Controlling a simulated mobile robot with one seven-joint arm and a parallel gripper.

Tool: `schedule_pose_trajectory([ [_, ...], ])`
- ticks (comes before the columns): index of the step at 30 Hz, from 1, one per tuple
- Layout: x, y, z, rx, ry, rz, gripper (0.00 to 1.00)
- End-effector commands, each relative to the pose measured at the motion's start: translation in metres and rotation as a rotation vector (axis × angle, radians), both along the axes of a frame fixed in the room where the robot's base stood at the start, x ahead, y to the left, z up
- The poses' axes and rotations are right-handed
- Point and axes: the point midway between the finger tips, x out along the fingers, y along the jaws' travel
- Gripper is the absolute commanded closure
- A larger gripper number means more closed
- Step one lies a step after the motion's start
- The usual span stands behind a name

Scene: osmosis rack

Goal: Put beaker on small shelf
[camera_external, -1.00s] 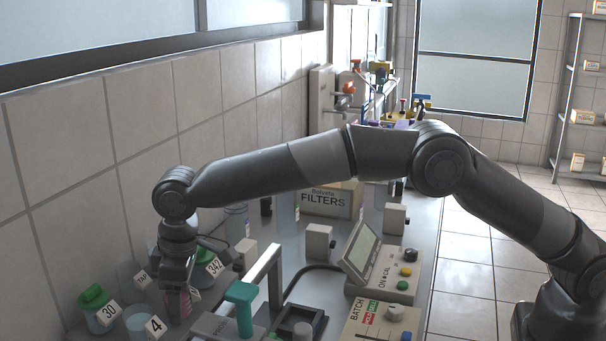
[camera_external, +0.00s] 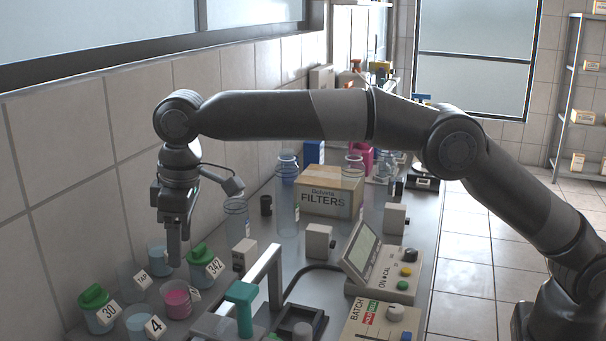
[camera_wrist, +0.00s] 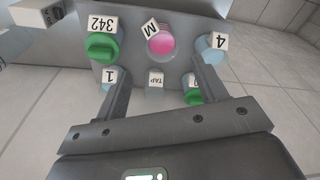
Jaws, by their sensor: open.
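A beaker with pink contents (camera_external: 176,303) stands on the counter at the lower left in the external view. It also shows at the top middle of the wrist view (camera_wrist: 160,42), with a label that seems to read M. My gripper (camera_external: 175,262) hangs above the beaker group, pointing down. In the wrist view its two fingers are apart with nothing held between them (camera_wrist: 160,68). Clear beakers labelled 4 (camera_external: 138,324), TAP (camera_external: 130,272) and 1 (camera_wrist: 110,76) stand around the pink one. I cannot tell which surface is the small shelf.
Green-capped bottles labelled 30 (camera_external: 97,312) and 342 (camera_external: 200,268) stand close by. A tiled wall (camera_external: 60,220) bounds the left. A teal-handled device (camera_external: 240,305), a meter (camera_external: 385,280) and a FILTERS box (camera_external: 325,195) crowd the counter. A metal rack (camera_external: 568,95) stands far right.

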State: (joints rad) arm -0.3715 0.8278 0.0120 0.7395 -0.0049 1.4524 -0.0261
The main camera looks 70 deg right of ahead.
Motion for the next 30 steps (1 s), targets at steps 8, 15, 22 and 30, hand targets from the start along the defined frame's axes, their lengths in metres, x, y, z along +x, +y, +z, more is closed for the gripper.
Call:
schedule_pose_trajectory([
  [8,-0.034,-0.051,0.059,0.016,-0.049,-0.052,0.35],
  [15,-0.092,-0.11,0.106,0.032,-0.103,-0.114,0.35],
  [22,-0.162,-0.161,0.133,0.045,-0.158,-0.174,0.35],
  [30,-0.256,-0.212,0.135,0.057,-0.22,-0.243,0.35],
])
